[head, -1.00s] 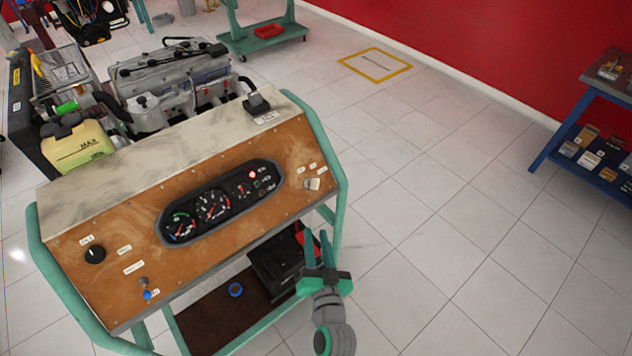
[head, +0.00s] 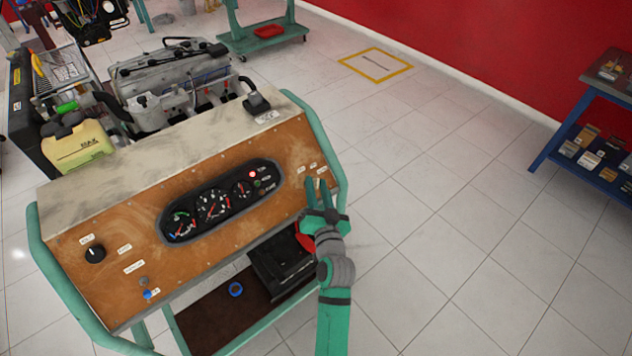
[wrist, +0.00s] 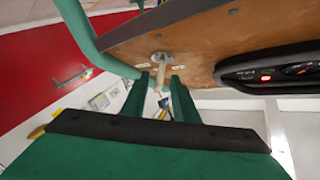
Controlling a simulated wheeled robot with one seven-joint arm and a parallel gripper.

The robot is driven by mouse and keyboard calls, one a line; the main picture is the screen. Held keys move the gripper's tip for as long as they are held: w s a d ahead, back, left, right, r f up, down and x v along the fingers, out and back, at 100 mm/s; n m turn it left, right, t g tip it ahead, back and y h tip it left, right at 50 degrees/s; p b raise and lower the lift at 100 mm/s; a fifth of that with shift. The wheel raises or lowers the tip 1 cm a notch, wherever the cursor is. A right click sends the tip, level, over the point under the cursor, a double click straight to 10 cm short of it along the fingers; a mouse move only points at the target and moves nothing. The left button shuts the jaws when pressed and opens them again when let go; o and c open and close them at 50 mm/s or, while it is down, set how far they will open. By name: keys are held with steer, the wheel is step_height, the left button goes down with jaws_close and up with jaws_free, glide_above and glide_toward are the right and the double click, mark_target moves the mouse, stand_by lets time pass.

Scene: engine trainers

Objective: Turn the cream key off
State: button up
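The cream key (wrist: 161,76) hangs from a round silver switch (wrist: 161,57) on the brown wooden panel (wrist: 205,48) in the wrist view. My gripper (wrist: 160,76) is open, with one green finger on each side of the key and a gap between them. I cannot tell whether either finger touches the key.
The gauge cluster (head: 213,203) with a lit red lamp (head: 253,174) is left of my gripper. A black knob (head: 95,253) and a blue-tipped control (head: 148,294) are at the panel's left. The green frame (head: 326,150) edges the panel; tiled floor to the right is clear.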

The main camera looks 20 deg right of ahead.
steer(key=shift+w+d, duration=0.2)
steer(key=shift+w, duration=0.9)
jaws_close()
steer(key=shift+n+t+y, duration=0.3)
steer(key=shift+n+y, duration=0.3)
steer(key=shift+n, duration=0.1)
steer(key=shift+d+n+t+y, duration=0.1)
steer(key=shift+n+t+y, duration=0.3)
steer(key=shift+n+y, duration=2.35)
steer(key=shift+n+g+y, duration=0.4)
steer(key=shift+n+y, duration=0.85)
steer(key=shift+n, duration=0.8)
steer(key=shift+a+n, duration=0.2)
steer(key=shift+n, duration=0.1)
